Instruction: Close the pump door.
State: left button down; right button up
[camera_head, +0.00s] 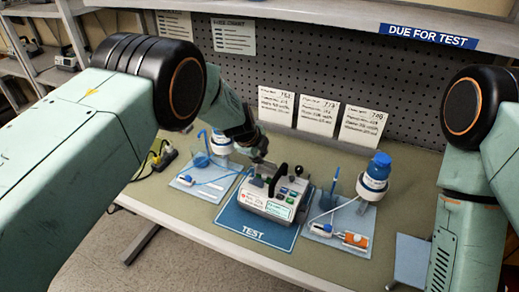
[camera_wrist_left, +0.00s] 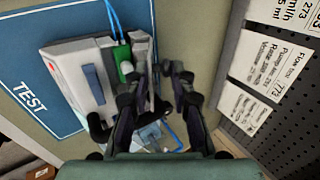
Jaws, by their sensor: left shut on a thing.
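The infusion pump (camera_head: 272,204), a light grey box with a small green screen and a black handle on top, stands on the blue TEST mat (camera_head: 240,226). My right gripper is out of view.
A tray with a blue-and-white bottle (camera_head: 217,146) stands left of the pump. Another tray with a blue-capped bottle (camera_head: 373,178) and an orange syringe-like item (camera_head: 355,240) stands right. Blue tubing runs to the pump. Paper cards (camera_head: 318,116) line the pegboard behind.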

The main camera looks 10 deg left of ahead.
pick_arm(q)
jog(key=shift+s+a+f+p, duration=0.1)
jog(key=shift+s+f+p, duration=0.05)
jog(key=shift+s+p, duration=0.15)
jog(key=shift+a, duration=0.1)
jog(key=c, duration=1.2)
grip_release()
jog(key=shift+w, duration=0.1)
jog(key=shift+s+a+r, duration=0.1)
jog(key=shift+s+r, duration=0.15)
jog(key=shift+r, duration=0.35)
jog(key=v, duration=1)
jog(key=shift+s+r, duration=0.2)
jog(key=shift+s, duration=0.2)
